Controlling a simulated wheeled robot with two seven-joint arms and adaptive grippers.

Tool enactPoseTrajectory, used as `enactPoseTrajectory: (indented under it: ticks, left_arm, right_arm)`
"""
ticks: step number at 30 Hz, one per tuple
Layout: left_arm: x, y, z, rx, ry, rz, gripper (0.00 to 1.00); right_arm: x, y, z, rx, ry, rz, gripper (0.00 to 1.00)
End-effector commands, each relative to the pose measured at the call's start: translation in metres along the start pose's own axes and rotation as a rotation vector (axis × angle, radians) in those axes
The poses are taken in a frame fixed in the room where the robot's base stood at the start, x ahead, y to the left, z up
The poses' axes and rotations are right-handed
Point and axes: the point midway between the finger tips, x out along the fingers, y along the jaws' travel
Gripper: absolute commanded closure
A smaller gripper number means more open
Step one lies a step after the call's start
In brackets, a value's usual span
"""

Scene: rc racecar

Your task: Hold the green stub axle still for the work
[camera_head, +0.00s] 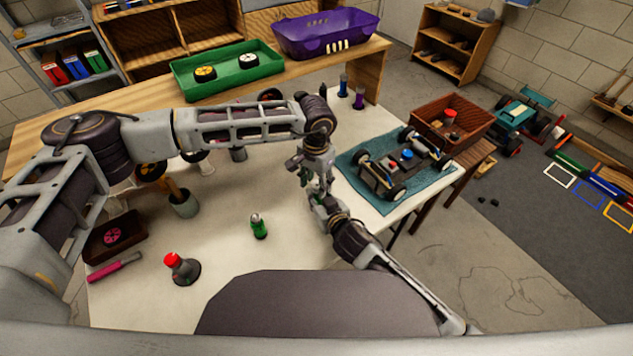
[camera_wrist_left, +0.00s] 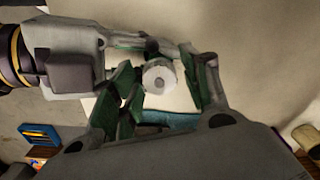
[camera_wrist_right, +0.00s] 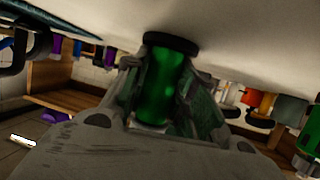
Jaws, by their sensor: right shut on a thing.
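The green stub axle (camera_wrist_right: 163,85) is a green cylinder with a dark flange, between the fingers of my right gripper (camera_wrist_right: 165,100), which is shut on it. In the left wrist view a pale round end (camera_wrist_left: 159,77) shows between the fingers of my left gripper (camera_wrist_left: 155,95). The left fingers look spread, with a gap beside that end, so the left gripper appears open around it. In the head view my left gripper (camera_head: 314,172) comes from above and my right gripper (camera_head: 324,197) meets it from below. The axle is mostly hidden there by the fingers.
A car chassis (camera_head: 400,165) sits on a teal mat (camera_head: 350,176) at the right. A dark tray (camera_head: 90,250) lies at the left.

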Motion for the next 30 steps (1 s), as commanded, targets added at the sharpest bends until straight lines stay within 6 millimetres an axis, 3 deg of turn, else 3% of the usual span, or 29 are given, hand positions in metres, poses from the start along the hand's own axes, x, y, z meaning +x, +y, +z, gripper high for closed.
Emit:
enactPoseTrajectory:
  ticks: [1, 17, 30]
  left_arm:
    - [0.000, 0.001, 0.000, 0.001, 0.000, 0.001, 0.46]
    - [-0.009, 0.002, 0.000, 0.001, 0.002, 0.003, 0.46]
    - [-0.066, 0.001, 0.000, 0.001, 0.003, 0.001, 0.46]
  right_arm:
    - [0.000, 0.001, 0.008, -0.002, -0.016, 0.004, 0.99]
    - [0.000, 0.001, 0.008, -0.001, -0.016, 0.003, 0.99]
    - [0.000, 0.001, 0.008, -0.001, -0.015, 0.003, 0.99]
